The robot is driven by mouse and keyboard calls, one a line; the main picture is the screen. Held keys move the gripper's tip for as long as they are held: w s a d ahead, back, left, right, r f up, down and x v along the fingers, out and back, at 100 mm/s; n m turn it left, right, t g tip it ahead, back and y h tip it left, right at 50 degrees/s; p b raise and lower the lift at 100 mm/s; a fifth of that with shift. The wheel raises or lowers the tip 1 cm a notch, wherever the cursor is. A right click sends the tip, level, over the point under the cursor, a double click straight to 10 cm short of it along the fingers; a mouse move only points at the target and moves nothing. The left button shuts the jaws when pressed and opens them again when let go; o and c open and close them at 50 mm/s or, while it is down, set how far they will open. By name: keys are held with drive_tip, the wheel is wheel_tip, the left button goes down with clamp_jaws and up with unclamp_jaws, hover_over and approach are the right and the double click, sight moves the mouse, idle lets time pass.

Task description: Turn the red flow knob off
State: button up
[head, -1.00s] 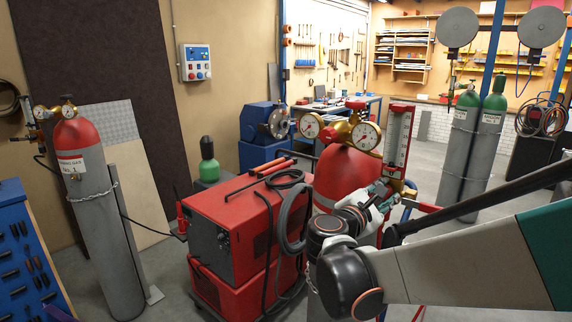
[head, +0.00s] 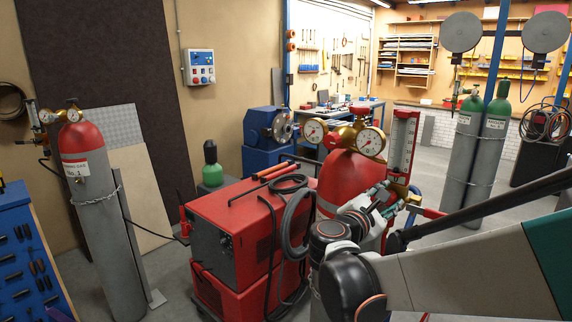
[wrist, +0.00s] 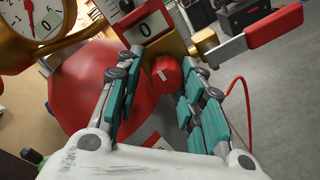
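The red flow knob (wrist: 167,73) shows a pale mark on its face in the wrist view. It sits on a brass block below the flowmeter (wrist: 146,24), which also stands upright in the head view (head: 402,142). My gripper (wrist: 160,78) is open, with a teal-padded finger on each side of the knob in the picture. The right finger looks closer to it than the left, and I cannot tell whether either touches. In the head view my gripper (head: 383,197) is just below the flowmeter, and I cannot make out the knob there.
A red-handled lever (wrist: 272,25) sticks out right of the knob. A round gauge (wrist: 30,20) is at upper left. The red cylinder (head: 345,180) stands behind my gripper, beside a red machine (head: 235,228) with coiled cables. A thin red hose (wrist: 246,105) hangs at right.

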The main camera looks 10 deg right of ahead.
drive_tip(key=shift+s+a, duration=0.25)
drive_tip(key=shift+s, duration=0.2)
drive_tip(key=v, duration=1.1)
drive_tip(key=shift+w+a, duration=0.15)
drive_tip(key=shift+w, duration=0.15)
drive_tip(key=s+d+f+m+g+y+b, duration=0.1)
drive_tip(key=s+f+m+g+y+b, duration=0.2)
drive_tip(key=f, duration=0.4)
drive_tip(key=s+d+f+m+g+y+b, duration=0.1)
drive_tip(key=s+f+m+y+b, duration=0.2)
drive_tip(key=f, duration=0.5)
drive_tip(key=s+a+f+m+y+b, duration=0.4)
drive_tip(key=s+a+f+m+y, duration=0.4)
drive_tip(key=a+m, duration=0.1)
drive_tip(key=shift+s+f+m, duration=0.25)
drive_tip(key=shift+s+m, duration=0.05)
drive_tip(key=shift+m, duration=0.5)
